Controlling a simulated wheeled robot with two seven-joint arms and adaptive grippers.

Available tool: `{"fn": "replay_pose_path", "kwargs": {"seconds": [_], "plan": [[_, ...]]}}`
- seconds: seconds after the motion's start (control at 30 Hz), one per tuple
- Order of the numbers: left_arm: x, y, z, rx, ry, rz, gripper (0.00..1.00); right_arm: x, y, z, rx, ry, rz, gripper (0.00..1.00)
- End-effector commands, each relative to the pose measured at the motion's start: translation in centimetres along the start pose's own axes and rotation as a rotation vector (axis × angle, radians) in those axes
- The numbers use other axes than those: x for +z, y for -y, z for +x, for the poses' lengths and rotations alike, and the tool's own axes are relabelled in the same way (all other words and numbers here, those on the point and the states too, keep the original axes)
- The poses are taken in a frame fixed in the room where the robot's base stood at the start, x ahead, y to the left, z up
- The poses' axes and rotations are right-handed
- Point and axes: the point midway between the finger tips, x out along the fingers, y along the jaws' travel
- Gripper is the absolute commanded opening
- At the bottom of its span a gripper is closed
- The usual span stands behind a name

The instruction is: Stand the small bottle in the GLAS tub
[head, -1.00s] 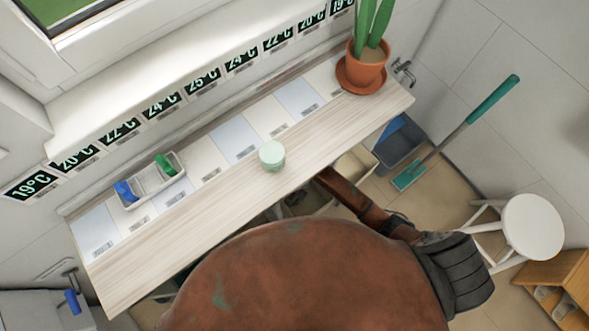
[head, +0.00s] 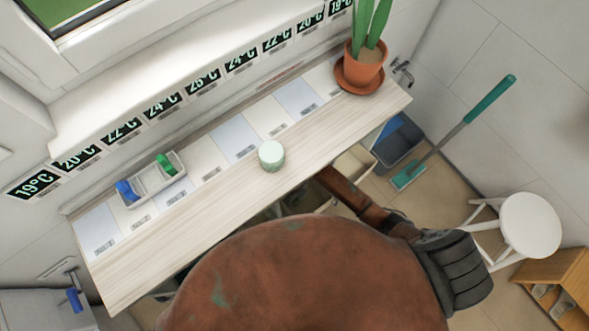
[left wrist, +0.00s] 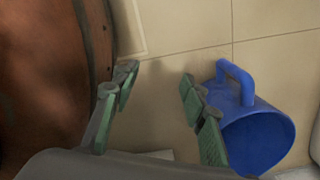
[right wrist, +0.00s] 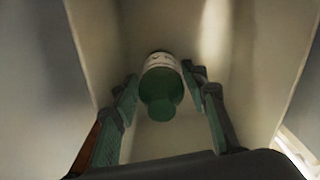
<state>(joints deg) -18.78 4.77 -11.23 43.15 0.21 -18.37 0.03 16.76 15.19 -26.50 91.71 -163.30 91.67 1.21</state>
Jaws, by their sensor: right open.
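In the right wrist view a small green bottle (right wrist: 161,85) with a pale printed label stands or lies inside a cream-walled space; its tilt is hard to tell. My right gripper (right wrist: 160,88) is open, with one finger on each side of the bottle; I cannot tell whether they touch it. In the head view my right arm reaches under the shelf, and its gripper is hidden. My left gripper (left wrist: 157,82) is open and empty, beside a blue jug (left wrist: 255,130). No GLAS lettering is readable, so I cannot tell which tub it is.
A pale shelf (head: 215,215) holds a mint jar (head: 271,155), a white tray (head: 150,198) with blue and green items, and a potted plant (head: 363,72). Below are a cream tub (head: 355,165) and a grey tub (head: 401,150). A white stool (head: 530,225) stands right.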

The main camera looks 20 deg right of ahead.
Motion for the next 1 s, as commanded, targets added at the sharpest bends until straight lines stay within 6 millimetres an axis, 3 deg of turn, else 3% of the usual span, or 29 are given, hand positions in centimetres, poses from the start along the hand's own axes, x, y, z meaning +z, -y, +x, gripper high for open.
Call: {"fn": "replay_pose_path", "kwargs": {"seconds": [0.03, 0.17, 0.43, 1.0], "plan": [[0.4, 0.0, -0.5, -0.001, -0.004, 0.005, 0.4, 0.1, 0.1, -1.1, -0.003, 0.004, -0.001, 0.41], [2.2, 0.1, -0.9, -0.002, -0.006, 0.016, 0.4, 0.1, 0.2, -2.5, -0.004, 0.004, 0.001, 0.41], [0.4, 0.3, -3.9, -0.004, -0.037, 0.014, 0.4, 0.1, 0.1, -6.1, -0.003, 0.003, 0.0, 0.41], [0.0, 0.2, -4.6, -0.004, -0.042, 0.013, 0.4, 0.0, 0.1, -6.8, 0.0, 0.0, 0.001, 0.41]]}}
